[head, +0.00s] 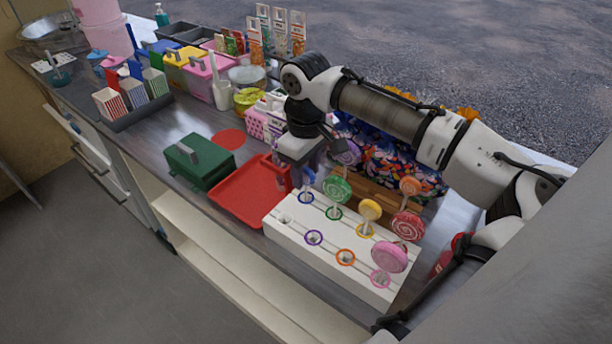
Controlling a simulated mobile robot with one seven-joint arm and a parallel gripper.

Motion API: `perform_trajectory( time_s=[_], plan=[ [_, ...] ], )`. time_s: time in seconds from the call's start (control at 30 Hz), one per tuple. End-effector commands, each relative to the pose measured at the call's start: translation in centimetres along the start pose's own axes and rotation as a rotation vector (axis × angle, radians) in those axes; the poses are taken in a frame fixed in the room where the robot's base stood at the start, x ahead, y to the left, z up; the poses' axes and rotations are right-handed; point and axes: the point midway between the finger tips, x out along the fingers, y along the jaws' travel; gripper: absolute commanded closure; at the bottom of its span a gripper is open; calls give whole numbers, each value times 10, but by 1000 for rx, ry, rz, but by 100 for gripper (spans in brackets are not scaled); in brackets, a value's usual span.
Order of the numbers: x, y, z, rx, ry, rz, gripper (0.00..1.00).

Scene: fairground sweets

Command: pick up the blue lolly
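A white lolly stand (325,268) with coloured rings around its holes sits at the front of the counter. Its blue ring (306,197) is near the back left end. My gripper (298,176) points down above that end, close to the blue ring. A dark blue patch shows under the gripper, but I cannot tell whether it is the blue lolly; no blue lolly head is clearly visible. The fingers are too small and hidden to tell open from shut. A green lolly (337,190), yellow lolly (370,209) and pink lolly (390,258) stand in the stand.
A purple lolly (350,153) shows just right of my gripper. A red lolly (407,226) and an orange lolly (410,185) are further right. A red tray (240,204) and a green box (199,162) lie left of the stand. Patterned bags (395,160) stand behind.

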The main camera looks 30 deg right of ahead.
Motion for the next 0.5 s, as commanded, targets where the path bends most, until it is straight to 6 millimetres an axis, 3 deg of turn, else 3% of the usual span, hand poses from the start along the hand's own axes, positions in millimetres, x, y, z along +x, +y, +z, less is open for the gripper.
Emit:
perform_trajectory(
  time_s=[0.07,0.37,0.5],
  plan=[
    [0,0,0,0,0,0,60],
    [0,0,0,1,0,0,98],
    [0,0,0,1,0,0,100]
  ],
)
